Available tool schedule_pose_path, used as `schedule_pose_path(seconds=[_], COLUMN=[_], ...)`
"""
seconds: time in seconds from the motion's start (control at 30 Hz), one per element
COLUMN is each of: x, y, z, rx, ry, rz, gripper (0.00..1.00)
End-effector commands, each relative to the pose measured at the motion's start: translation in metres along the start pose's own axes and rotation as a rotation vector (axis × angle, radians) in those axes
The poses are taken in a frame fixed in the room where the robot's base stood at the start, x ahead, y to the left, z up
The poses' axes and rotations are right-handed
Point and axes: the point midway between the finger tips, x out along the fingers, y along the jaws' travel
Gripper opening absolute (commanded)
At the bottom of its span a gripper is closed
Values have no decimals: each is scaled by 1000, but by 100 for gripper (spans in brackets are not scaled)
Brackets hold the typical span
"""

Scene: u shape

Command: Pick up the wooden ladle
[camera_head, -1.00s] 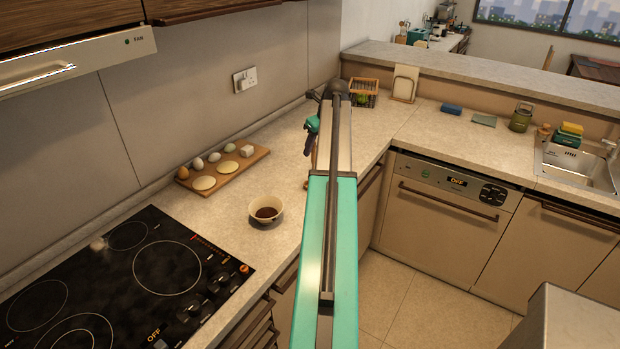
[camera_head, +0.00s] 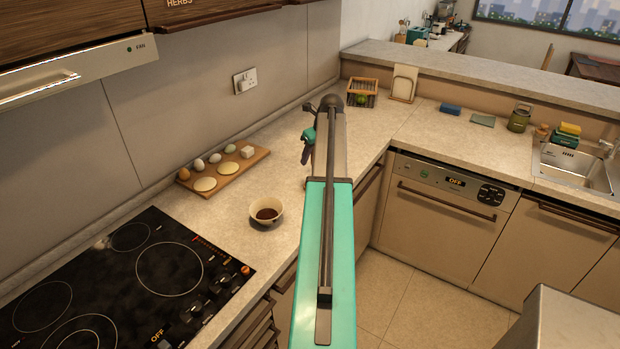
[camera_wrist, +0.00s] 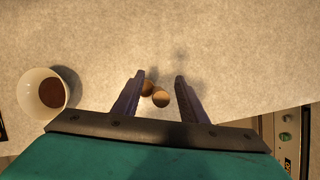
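My gripper (camera_wrist: 159,76) is open in the wrist view, with its two dark fingers apart over the speckled counter. Two small round brown wooden-looking ends (camera_wrist: 160,97) show between the fingers, nearer the left one. They may be parts of the wooden ladle, but its full shape cannot be made out. In the head view my gripper (camera_head: 306,157) points down over the counter beside my arm. My arm hides much of the counter there, and only a sliver of something brown shows below the gripper.
A cream bowl with dark contents (camera_head: 266,213) stands left of my gripper. A wooden board (camera_head: 242,169) with eggs lies farther left, and a black hob (camera_head: 128,285) is nearer. A wooden crate (camera_head: 363,86) stands at the back corner. The counter's front edge is close on the right.

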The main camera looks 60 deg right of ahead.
Motion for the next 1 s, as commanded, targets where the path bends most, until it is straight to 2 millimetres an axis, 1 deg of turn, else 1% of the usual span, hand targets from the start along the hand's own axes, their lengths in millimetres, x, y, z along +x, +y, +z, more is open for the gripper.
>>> schedule_pose_path(seconds=[0.1, 0.23, 0.73, 0.77, 0.9, 0.97, 1.0], x=[8, 12, 12, 12, 12, 12, 12], y=[0, 0, 1, 1, 1, 1, 1], z=[0, 0, 0, 0, 0, 0, 0], rx=[-1, -1, -1, -1, -1, -1, -1], ry=[1, 0, 0, 0, 0, 0, 0], rz=[1, 0, 0, 0, 1, 1, 1], gripper=[39, 39, 39, 37, 13, 3, 0])
